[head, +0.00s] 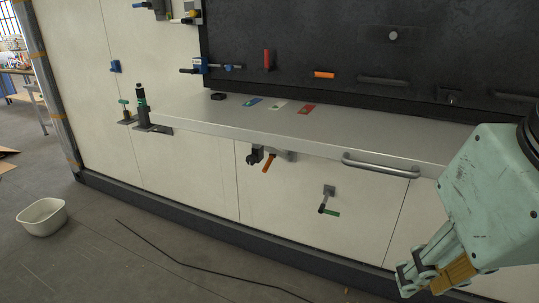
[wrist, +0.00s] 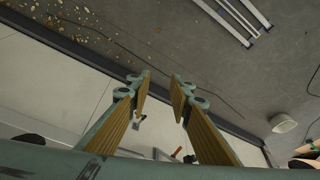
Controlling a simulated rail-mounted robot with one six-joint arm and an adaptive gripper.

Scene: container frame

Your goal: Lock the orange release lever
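An orange lever (head: 268,163) hangs tilted from a dark clamp (head: 255,155) under the front edge of the grey shelf. Another orange handle (head: 324,74) lies level on the dark back panel; I cannot tell for certain which is the release lever. My gripper (head: 418,277) is low at the right of the head view, well apart from both. In the wrist view my gripper (wrist: 161,88) is open, with nothing between its ochre-padded fingers. A small orange piece (wrist: 177,151) shows beyond the fingers, partly hidden; it may be the lower lever.
The grey shelf (head: 225,124) juts out above the lower lever. A metal bar handle (head: 380,165) and a green-handled lever (head: 328,210) are on the front between it and my gripper. A white basin (head: 42,217) stands on the floor, which is mostly open.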

